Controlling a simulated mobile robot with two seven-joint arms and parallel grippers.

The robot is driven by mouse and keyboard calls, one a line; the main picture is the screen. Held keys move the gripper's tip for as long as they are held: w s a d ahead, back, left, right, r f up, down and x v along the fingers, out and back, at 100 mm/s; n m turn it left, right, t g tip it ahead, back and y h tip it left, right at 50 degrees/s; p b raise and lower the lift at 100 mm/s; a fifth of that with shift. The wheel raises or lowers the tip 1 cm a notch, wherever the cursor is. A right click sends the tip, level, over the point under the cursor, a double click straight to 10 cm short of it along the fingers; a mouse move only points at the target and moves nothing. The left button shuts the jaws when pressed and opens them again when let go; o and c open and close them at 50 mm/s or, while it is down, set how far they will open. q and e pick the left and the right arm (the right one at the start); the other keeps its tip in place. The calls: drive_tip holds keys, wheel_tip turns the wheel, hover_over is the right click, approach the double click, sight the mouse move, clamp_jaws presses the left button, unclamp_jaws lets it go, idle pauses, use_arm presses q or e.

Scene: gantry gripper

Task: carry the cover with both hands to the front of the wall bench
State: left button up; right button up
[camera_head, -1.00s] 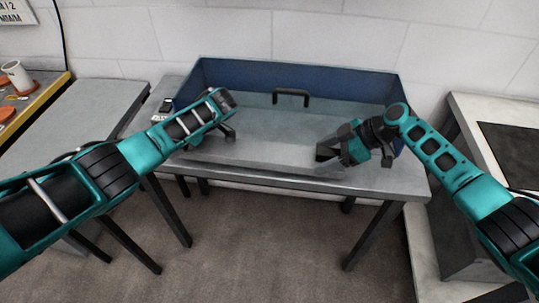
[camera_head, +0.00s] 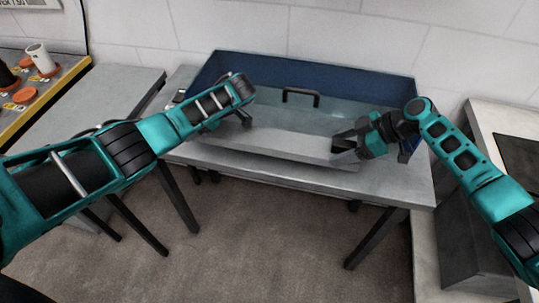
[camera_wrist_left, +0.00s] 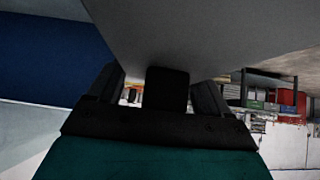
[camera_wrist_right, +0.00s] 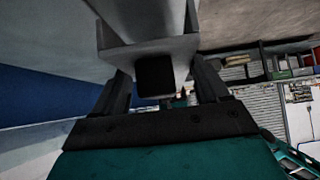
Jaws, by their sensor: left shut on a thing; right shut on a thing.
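The cover (camera_head: 280,144) is a wide grey piece over the wall bench (camera_head: 395,182), in front of a blue upright panel. A black handle (camera_head: 301,96) stands up behind its front face; I cannot tell whether it belongs to the cover. My left gripper (camera_head: 240,116) is shut at the cover's left part, its fingertips partly hidden by the arm. My right gripper (camera_head: 348,144) is shut at the cover's right part. Both wrist views show a grey surface of the cover (camera_wrist_left: 190,35) (camera_wrist_right: 150,47) close at the fingers. I cannot tell whether it touches the bench.
The blue panel (camera_head: 320,72) closes off the back. A side table (camera_head: 100,90) and a yellow-edged shelf (camera_head: 45,90) with a white cup (camera_head: 40,58) stand left. A pale counter (camera_head: 500,125) stands right, close to my right arm. The floor (camera_head: 270,240) in front is clear.

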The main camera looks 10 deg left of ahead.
sight(252, 136)
use_arm(q)
drive_tip(key=shift+f, duration=0.15)
use_arm(e)
drive_tip(key=shift+f, duration=0.1)
